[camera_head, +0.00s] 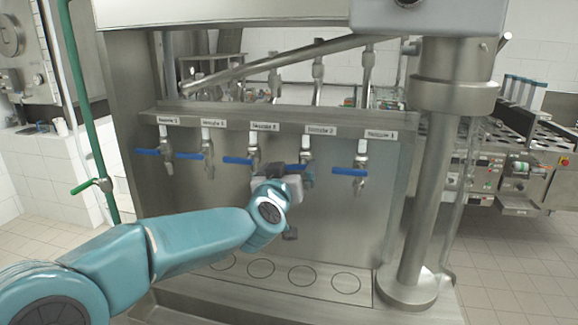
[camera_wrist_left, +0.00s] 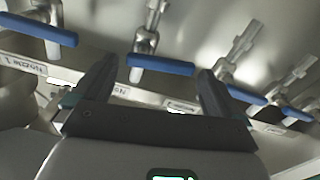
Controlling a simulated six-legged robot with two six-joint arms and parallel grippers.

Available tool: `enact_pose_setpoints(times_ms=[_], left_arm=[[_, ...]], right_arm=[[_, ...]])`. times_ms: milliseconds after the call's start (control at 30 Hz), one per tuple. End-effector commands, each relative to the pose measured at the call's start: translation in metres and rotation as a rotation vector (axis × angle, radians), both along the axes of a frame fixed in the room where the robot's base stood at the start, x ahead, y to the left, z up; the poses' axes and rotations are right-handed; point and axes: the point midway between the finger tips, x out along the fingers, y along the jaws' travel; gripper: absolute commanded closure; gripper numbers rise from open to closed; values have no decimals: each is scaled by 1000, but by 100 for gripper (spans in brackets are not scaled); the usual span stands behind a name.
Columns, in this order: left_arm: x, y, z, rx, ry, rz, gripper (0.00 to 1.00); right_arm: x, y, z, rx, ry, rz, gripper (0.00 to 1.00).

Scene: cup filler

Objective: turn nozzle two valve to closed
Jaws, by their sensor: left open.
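The nozzle two valve sits under the "Nozzle 2" label (camera_head: 321,130). In the head view its blue handle (camera_head: 292,167) is partly hidden by my left gripper (camera_head: 298,181). In the left wrist view the blue handle (camera_wrist_left: 160,64) lies crosswise in front of the open jaws, at about fingertip level between the two dark fingers of my left gripper (camera_wrist_left: 157,68). I cannot tell whether either finger touches it. Nothing is seen held in the jaws. My right gripper is out of view.
The nozzle one handle (camera_head: 350,171) is close on the right, and the nozzle three handle (camera_head: 238,160) on the left. More blue-handled valves follow further left. A thick steel column (camera_head: 425,180) stands right of the panel. The ringed ledge (camera_head: 262,268) below is empty.

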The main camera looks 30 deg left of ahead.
Motion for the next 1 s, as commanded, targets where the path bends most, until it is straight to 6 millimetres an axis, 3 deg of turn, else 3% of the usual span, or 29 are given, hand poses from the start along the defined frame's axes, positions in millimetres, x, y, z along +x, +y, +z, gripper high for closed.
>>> enact_pose_setpoints(times_ms=[333,467,500,600,800,1000], left_arm=[[5,1,0,1,0,-1,0],[5,1,0,1,0,-1,42],[5,1,0,1,0,-1,48],[5,1,1,7,3,-1,48],[5,0,7,145,41,-2,48],[5,0,3,183,49,-2,47]], right_arm=[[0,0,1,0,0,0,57],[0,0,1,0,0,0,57],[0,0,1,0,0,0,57],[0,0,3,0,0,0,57],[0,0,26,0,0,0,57],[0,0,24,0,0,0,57]])
